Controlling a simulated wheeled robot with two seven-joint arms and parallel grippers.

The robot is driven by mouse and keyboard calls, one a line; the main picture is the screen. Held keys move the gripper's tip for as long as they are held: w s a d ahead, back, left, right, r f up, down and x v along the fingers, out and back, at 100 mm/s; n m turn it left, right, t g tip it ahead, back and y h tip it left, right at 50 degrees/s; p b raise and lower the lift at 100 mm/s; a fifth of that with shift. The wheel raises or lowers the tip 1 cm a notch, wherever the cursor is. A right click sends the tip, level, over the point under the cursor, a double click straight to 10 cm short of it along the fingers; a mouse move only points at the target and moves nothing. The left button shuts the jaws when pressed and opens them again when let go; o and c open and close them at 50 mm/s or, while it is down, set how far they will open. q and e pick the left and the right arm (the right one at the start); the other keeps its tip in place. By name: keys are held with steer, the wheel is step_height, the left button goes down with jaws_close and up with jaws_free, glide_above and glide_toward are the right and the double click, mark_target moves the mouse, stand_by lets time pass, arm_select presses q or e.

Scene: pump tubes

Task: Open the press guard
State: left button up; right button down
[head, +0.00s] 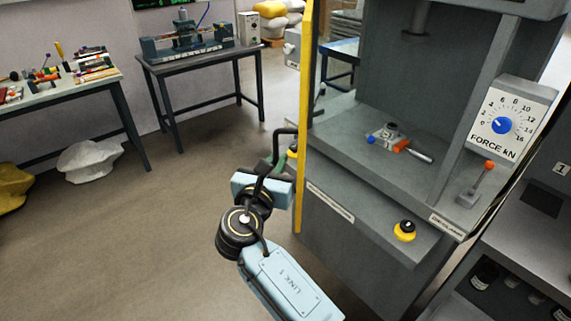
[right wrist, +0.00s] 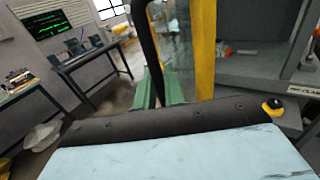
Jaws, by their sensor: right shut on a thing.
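The press guard (head: 304,90) has a yellow frame and shows nearly edge-on at the left side of the grey press (head: 385,235). In the right wrist view its yellow frame (right wrist: 205,50) borders a clear panel. The guard stands swung out, and the press opening is uncovered in the head view. My right gripper (head: 281,164) is at the guard's left face, shut on the black guard handle (right wrist: 145,40). Its green fingers show beside the handle in the right wrist view; the exact contact is partly hidden. My left gripper is not in view.
Inside the press lie a small metal fixture (head: 390,135) and an orange-handled tool (head: 410,150). A force dial (head: 505,125), a lever (head: 478,182) and a yellow-black button (head: 404,231) are on the press.

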steer(key=shift+w+a, duration=0.15)
steer(key=shift+a, duration=0.2)
steer(key=c, duration=1.6)
jaws_free()
steer(key=shift+w, duration=0.1)
steer(key=v, duration=1.3)
steer(key=shift+s+a, duration=0.15)
steer(key=shift+s, duration=0.1)
steer(key=shift+c, duration=0.6)
